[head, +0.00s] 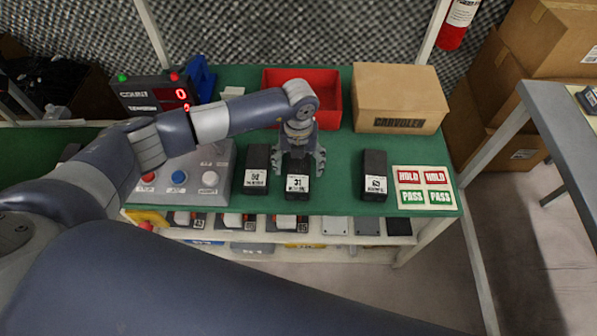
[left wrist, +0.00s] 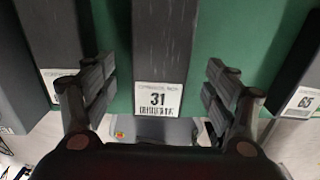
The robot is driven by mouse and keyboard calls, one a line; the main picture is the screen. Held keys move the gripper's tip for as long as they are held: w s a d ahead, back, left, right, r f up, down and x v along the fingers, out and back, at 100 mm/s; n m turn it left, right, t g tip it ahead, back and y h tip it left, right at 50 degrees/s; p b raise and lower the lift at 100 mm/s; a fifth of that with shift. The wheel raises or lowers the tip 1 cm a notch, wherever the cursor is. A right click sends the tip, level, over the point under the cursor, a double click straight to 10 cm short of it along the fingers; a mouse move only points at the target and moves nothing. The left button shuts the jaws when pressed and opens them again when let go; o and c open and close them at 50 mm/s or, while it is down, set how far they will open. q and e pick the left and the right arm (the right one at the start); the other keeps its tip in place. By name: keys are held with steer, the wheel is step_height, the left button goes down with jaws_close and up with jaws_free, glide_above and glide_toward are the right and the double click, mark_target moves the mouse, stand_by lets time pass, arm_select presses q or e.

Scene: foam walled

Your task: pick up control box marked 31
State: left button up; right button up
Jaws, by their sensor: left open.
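The control box marked 31 (head: 297,184) is a black box with a white label, lying on the green bench top in the head view. In the left wrist view the box marked 31 (left wrist: 160,60) runs up the middle between my fingers. My left gripper (head: 298,165) is open over it, with one finger on each side. In the left wrist view both fingers of the left gripper (left wrist: 158,95) stand apart from the box, with green showing between. My right gripper is not in view.
Similar black boxes lie to the left (head: 257,165) and right (head: 375,172) of it, the left one close by. A red bin (head: 330,88) and a cardboard box (head: 400,95) stand behind. A panel with buttons (head: 190,178) is at left. Hold and pass cards (head: 424,187) lie right.

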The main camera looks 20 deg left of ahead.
mark_target(299, 169)
arm_select(q)
step_height(299, 169, down, 4)
steer(key=shift+w+r, duration=0.15)
steer(key=shift+r, duration=0.05)
steer(key=c, duration=1.4)
